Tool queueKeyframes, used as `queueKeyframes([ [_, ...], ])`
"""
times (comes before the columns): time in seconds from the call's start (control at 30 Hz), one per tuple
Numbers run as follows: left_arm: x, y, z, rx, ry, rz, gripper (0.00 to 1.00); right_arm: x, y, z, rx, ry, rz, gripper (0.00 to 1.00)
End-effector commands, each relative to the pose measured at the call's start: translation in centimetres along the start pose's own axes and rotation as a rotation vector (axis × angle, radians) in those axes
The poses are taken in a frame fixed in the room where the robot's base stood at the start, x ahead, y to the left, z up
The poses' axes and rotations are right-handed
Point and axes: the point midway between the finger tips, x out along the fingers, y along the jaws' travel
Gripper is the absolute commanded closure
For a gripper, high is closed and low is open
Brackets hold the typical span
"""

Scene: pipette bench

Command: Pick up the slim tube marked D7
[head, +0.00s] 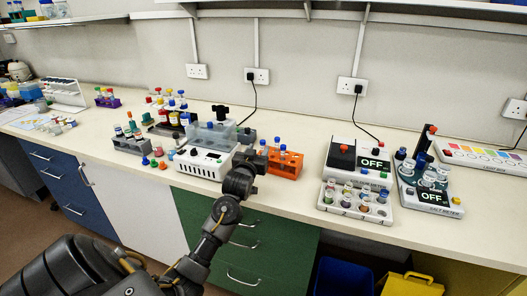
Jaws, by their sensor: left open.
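Slim capped tubes stand in several racks, but no marking D7 is legible at this size, so I cannot tell which tube it is. An orange rack (287,171) holds a few blue-capped tubes (283,148). A grey rack (131,147) at the left holds more tubes, and further tubes with red, blue and yellow caps (171,103) stand behind it. My left gripper (250,160) is open, over the front of the bench, just left of the orange rack and right of a white device. Its fingers are small and dark against the background. My right gripper is not in view.
The white device (205,162) with a clear top stands left of my gripper. To the right are a box with an OFF display (360,160), a numbered tray of vials (355,208) and a second OFF device (432,190). The bench top (315,140) behind the orange rack is clear.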

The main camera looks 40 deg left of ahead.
Motion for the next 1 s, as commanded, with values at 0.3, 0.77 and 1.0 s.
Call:
queueKeyframes([
  [0.3, 2.0, 0.3, -0.3, 0.000, -0.001, 0.003, 0.56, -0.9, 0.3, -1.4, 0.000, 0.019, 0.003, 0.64],
  [0.77, 5.5, 0.4, 0.0, 0.000, 0.000, 0.003, 0.56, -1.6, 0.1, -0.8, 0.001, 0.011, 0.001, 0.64],
  [1.0, 5.5, 0.4, 0.0, 0.000, 0.000, 0.003, 0.77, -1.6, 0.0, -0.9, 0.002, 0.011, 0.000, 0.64],
])
